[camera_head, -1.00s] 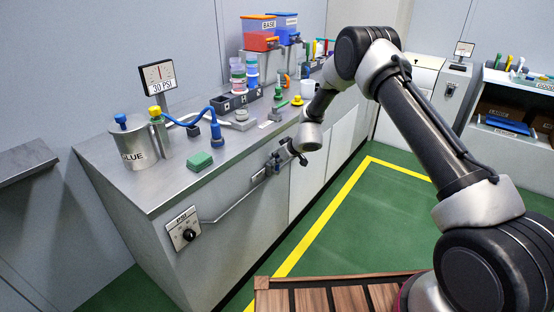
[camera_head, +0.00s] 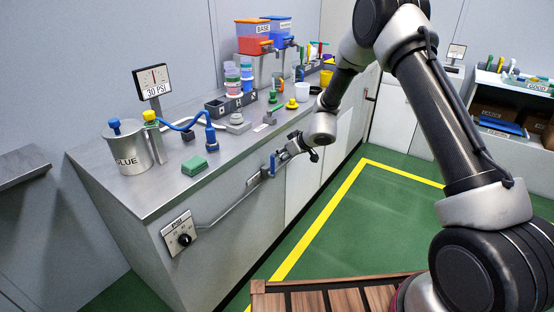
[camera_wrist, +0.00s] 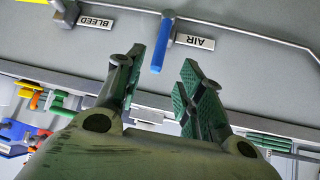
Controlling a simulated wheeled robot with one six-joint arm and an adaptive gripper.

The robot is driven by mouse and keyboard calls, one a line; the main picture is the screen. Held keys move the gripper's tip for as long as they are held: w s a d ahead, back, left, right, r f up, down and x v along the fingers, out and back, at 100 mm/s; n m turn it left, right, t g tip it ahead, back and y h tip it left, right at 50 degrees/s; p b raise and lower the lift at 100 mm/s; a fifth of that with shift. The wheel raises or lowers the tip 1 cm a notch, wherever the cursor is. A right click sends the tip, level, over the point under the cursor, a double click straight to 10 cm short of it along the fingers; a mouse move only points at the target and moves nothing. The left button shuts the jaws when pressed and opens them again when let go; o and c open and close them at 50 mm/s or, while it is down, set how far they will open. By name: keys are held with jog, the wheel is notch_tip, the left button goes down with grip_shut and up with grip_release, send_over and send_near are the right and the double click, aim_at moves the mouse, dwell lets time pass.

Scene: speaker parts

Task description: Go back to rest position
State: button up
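My gripper (camera_head: 297,149) is beside the front face of the steel bench, just right of the blue air valve lever (camera_head: 272,163). In the wrist view my gripper (camera_wrist: 163,59) is open, with two green-padded fingers apart and nothing held. The blue lever also shows in the wrist view (camera_wrist: 160,52), beyond the fingertips and next to the AIR label (camera_wrist: 195,42). The lever stands clear of the pads. A BLEED label (camera_wrist: 96,21) is to its left.
The bench top (camera_head: 150,185) holds a glue pot (camera_head: 130,150), a green block (camera_head: 194,166), a 30 PSI gauge (camera_head: 154,81), cups and coloured bins. A regulator knob (camera_head: 184,239) sits on the bench front. The green floor (camera_head: 375,215) right of the bench is clear.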

jog(key=shift+v, duration=1.15)
